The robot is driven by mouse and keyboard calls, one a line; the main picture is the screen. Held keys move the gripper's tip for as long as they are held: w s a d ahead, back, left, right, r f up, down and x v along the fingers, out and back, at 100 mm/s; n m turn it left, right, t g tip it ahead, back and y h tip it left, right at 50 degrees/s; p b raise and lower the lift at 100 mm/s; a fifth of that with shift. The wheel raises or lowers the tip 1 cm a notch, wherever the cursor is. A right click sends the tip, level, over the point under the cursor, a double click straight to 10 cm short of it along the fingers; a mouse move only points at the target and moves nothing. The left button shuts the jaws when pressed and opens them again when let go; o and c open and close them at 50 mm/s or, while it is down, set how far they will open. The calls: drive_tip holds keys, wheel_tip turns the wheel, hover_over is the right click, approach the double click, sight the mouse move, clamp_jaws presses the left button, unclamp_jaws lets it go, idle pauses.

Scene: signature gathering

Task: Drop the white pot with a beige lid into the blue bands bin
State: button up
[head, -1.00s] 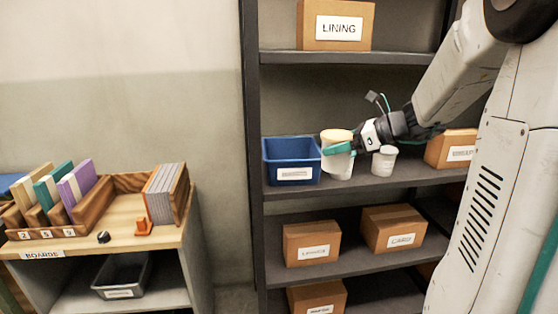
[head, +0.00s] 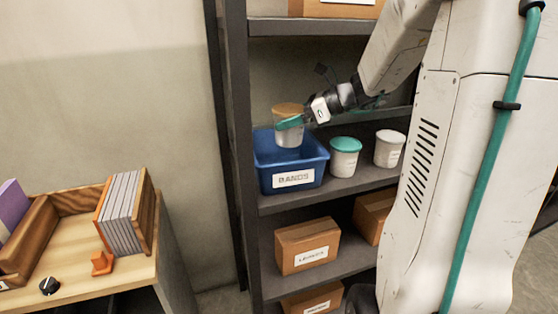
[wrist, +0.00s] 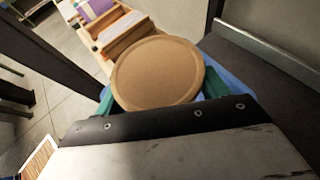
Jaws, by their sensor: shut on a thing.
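The white pot with a beige lid (head: 289,133) is held in my gripper (head: 289,122), whose green fingers are shut around it. The pot is over the blue bands bin (head: 293,180), which stands on the shelf with a white BANDS label on its front. The pot's lower part shows in front of the bin's back wall, at or just above rim height; the exact depth is unclear. In the wrist view the round beige lid (wrist: 157,72) hides most of the bin, whose blue wall (wrist: 228,84) shows beside it.
A white pot with a green lid (head: 345,157) and a white pot with a pale lid (head: 389,148) stand on the shelf right of the bin. Cardboard boxes (head: 307,247) sit on the shelf below. A wooden desk (head: 130,270) with books is at left.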

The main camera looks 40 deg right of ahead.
sight(291, 134)
drive_tip(key=shift+f, duration=2.25)
drive_tip(key=o, duration=1.4)
drive_tip(key=shift+s, duration=0.1)
drive_tip(key=v, duration=0.7)
drive_tip(key=shift+s+d+r, duration=0.15)
drive_tip(key=shift+s+d, duration=0.1)
drive_tip(key=shift+a, duration=0.1)
